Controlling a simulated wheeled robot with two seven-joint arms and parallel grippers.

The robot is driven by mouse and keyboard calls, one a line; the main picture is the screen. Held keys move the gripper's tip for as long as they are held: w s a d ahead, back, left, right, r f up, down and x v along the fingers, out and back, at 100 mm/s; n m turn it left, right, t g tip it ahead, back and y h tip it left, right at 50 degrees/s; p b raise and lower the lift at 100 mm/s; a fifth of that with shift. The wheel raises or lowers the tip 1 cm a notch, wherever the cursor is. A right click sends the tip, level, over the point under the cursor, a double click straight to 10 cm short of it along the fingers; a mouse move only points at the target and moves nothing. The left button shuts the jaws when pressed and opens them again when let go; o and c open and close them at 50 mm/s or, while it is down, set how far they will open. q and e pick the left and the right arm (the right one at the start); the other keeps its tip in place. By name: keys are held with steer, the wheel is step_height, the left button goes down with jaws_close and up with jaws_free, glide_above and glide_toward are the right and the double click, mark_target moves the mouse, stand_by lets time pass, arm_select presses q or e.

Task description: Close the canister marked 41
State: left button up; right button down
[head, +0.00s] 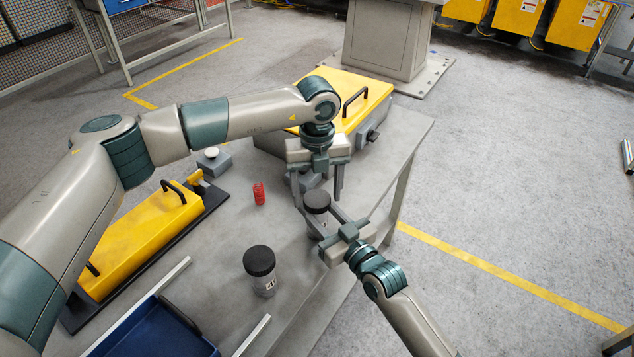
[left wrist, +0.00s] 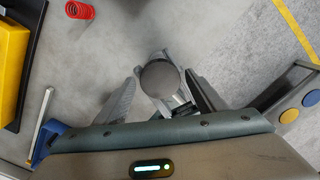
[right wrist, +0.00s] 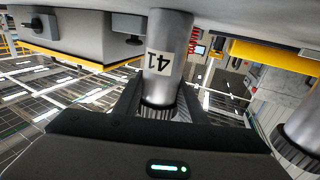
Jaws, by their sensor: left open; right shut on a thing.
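The canister marked 41 (right wrist: 166,55) is a grey cylinder standing on the table; its number shows upside down in the right wrist view. A dark ribbed lid (head: 317,201) sits on its top; I cannot tell how tight it is. The lid's round top also shows in the left wrist view (left wrist: 160,78). My right gripper (head: 322,222) is shut on the canister's body from the front right. My left gripper (head: 318,192) points down from above, open, with its fingers on either side of the lid and seemingly apart from it.
A second canister (head: 264,282) with a black lid (head: 259,261) stands nearer the front. A red spring (head: 259,194), a yellow-lidded box (head: 345,100), a yellow cover with handles (head: 140,245) and a blue tray (head: 165,335) are on the grey table. The table's right edge is close.

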arm_select(q)
steer(key=shift+f, duration=0.25)
steer(key=c, duration=1.1)
steer(key=m, duration=2.4)
steer(key=o, duration=1.3)
